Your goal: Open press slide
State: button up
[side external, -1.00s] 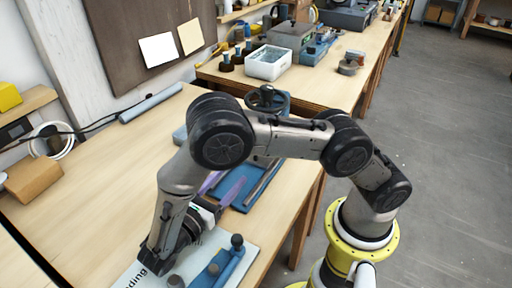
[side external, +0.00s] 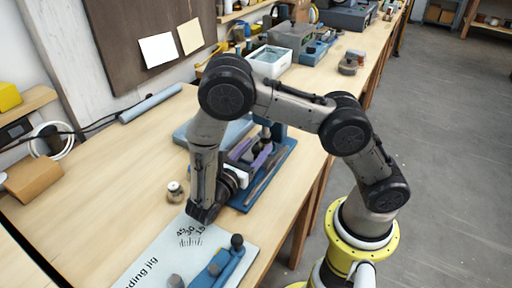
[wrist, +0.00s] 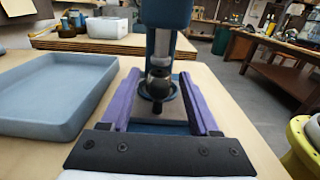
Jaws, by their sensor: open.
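The blue press (side external: 262,192) stands near the table's right edge in the side view, partly hidden by my arm. In the wrist view its blue head (wrist: 166,12) and silver ram (wrist: 163,45) hang straight ahead. A dark round knob (wrist: 158,86) shows below the ram, in front of a ring-shaped part. I cannot tell whether that knob belongs to the slide. My gripper (wrist: 160,78) is open, with its purple fingers left and right of the knob, seemingly apart from it. In the side view my gripper (side external: 254,154) reaches toward the press at low height.
A blue-grey tray (wrist: 50,118) lies left of the press. A bending jig board (side external: 150,262) with a blue lever (side external: 222,268) lies at the front. A small pale cylinder (side external: 175,190) stands beside my wrist. A white bin (side external: 270,62) is on the far bench.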

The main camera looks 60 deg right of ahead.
jog(key=shift+d, duration=0.25)
grip_shut()
dwell(1.4)
